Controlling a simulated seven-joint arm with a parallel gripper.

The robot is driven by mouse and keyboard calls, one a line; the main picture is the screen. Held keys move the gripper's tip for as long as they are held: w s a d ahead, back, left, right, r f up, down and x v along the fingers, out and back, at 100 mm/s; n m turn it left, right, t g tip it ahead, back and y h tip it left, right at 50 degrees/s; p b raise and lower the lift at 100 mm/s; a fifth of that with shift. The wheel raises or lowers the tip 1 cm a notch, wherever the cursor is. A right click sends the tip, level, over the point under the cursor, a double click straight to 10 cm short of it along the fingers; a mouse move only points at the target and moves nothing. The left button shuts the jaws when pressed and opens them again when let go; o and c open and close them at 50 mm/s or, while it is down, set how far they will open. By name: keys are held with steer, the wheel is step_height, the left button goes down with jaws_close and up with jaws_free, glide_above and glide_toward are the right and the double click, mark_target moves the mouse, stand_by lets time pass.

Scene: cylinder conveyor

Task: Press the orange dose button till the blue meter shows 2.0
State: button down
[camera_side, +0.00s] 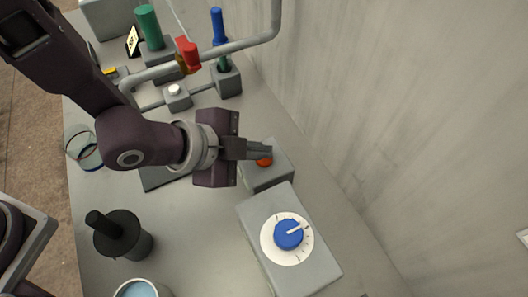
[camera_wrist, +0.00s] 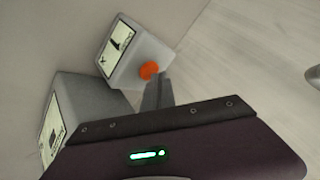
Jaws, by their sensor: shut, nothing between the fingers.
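The orange dose button (camera_side: 264,162) sits on a grey box (camera_side: 268,178) against the wall side of the table. It also shows in the wrist view (camera_wrist: 149,70), next to a label on its box. My gripper (camera_side: 268,152) is shut and empty, its fingertips right at the button and partly covering it in the side view. In the wrist view the fingertips (camera_wrist: 163,86) are close beside the button; I cannot tell whether they touch it. I cannot make out which thing is the blue meter, and no reading of it is legible.
A grey box with a blue knob (camera_side: 288,235) on a white dial stands in front of the button box. A pipe with a red valve handle (camera_side: 188,53) runs behind my gripper. A dark pot (camera_side: 131,240) and a glass (camera_side: 84,147) stand at left.

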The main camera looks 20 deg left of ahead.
stand_by(0.3)
steer(key=shift+r, duration=0.9)
steer(key=shift+r, duration=2.5)
steer(key=shift+r, duration=0.1)
